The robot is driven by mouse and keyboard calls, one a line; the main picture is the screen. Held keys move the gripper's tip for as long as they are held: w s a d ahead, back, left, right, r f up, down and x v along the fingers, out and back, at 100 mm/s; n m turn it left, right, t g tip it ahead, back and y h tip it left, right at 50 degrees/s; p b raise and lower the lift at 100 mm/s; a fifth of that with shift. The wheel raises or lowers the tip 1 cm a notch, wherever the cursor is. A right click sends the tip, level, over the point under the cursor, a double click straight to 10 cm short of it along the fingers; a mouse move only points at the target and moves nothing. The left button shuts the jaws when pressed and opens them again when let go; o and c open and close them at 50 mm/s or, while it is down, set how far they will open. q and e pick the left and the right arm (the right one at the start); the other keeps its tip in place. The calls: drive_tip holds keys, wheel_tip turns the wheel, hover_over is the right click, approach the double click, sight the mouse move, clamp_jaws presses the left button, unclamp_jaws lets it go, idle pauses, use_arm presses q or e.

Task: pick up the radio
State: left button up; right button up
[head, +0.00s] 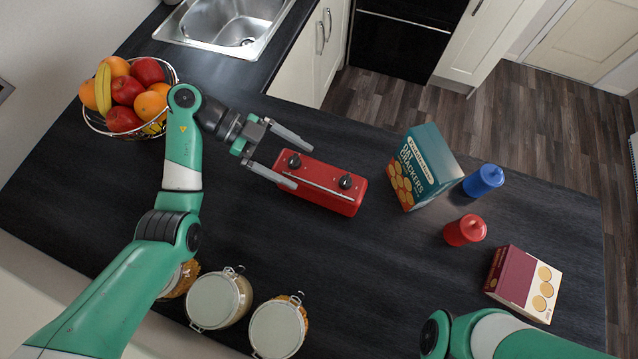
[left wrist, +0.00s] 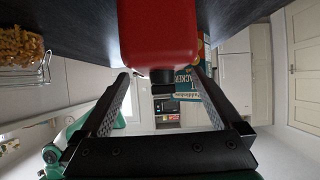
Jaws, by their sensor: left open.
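The red radio (head: 320,184) with two black knobs lies on the dark counter near the middle of the head view. My left gripper (head: 303,167) is open, its two fingers pointing at the radio's left end. One finger is on the far side and the other on the near side of that end. In the left wrist view the radio (left wrist: 160,35) shows large at the top, just beyond and between the open fingertips (left wrist: 160,85). I cannot tell whether a finger touches it. My right arm shows at the bottom right of the head view, but its gripper is out of view.
Lidded jars (head: 219,299) line the near edge. A fruit bowl (head: 127,97) and sink (head: 225,22) are at the far left.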

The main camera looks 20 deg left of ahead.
sight(313, 173)
use_arm(q)
drive_tip(key=x, duration=0.4)
drive_tip(key=p+x, duration=0.1)
drive_tip(key=x, duration=0.1)
drive_tip(key=shift+d+r, duration=0.2)
drive_tip(key=shift+d, duration=0.25)
drive_tip(key=shift+r, duration=0.1)
clamp_jaws()
